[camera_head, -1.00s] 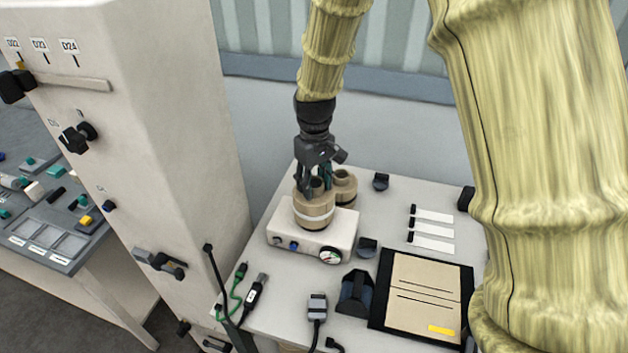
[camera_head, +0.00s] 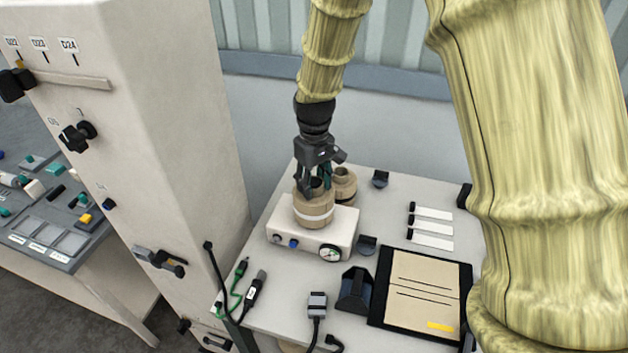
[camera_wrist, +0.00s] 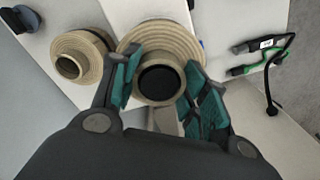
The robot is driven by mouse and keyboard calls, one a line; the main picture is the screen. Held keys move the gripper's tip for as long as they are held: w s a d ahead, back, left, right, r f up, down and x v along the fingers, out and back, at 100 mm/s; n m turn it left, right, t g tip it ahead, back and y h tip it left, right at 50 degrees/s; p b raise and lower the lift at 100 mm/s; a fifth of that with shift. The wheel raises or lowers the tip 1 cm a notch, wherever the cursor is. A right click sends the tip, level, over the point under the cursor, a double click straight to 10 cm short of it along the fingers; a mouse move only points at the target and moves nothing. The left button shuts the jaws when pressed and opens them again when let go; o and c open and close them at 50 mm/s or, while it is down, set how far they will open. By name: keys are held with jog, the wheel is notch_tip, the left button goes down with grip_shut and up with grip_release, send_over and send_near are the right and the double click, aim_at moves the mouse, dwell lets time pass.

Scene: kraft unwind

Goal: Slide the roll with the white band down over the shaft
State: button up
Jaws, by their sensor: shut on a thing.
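The roll with the white band (camera_head: 315,213) is a tan kraft-paper roll, upright at the top of a white unit (camera_head: 342,229) with knobs and a gauge. My gripper (camera_head: 314,184) points down from above and is shut on the roll's raised core. In the wrist view the roll (camera_wrist: 185,42) shows from above, with my gripper's teal finger pads (camera_wrist: 160,88) on either side of the core, whose hole is dark. The shaft is hidden, and I cannot tell how far the roll sits over it or whether it touches the unit.
A second tan roll (camera_head: 344,185) stands close behind, to the right; it also shows in the wrist view (camera_wrist: 84,47). A black-framed board (camera_head: 421,300), white strips (camera_head: 432,230), black holders and cables lie on the table. A tall pale cabinet (camera_head: 170,130) stands left.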

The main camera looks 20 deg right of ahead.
jog(key=shift+f, duration=0.2)
dwell(0.6)
jog(key=o, duration=1.1)
jog(key=shift+c, duration=0.2)
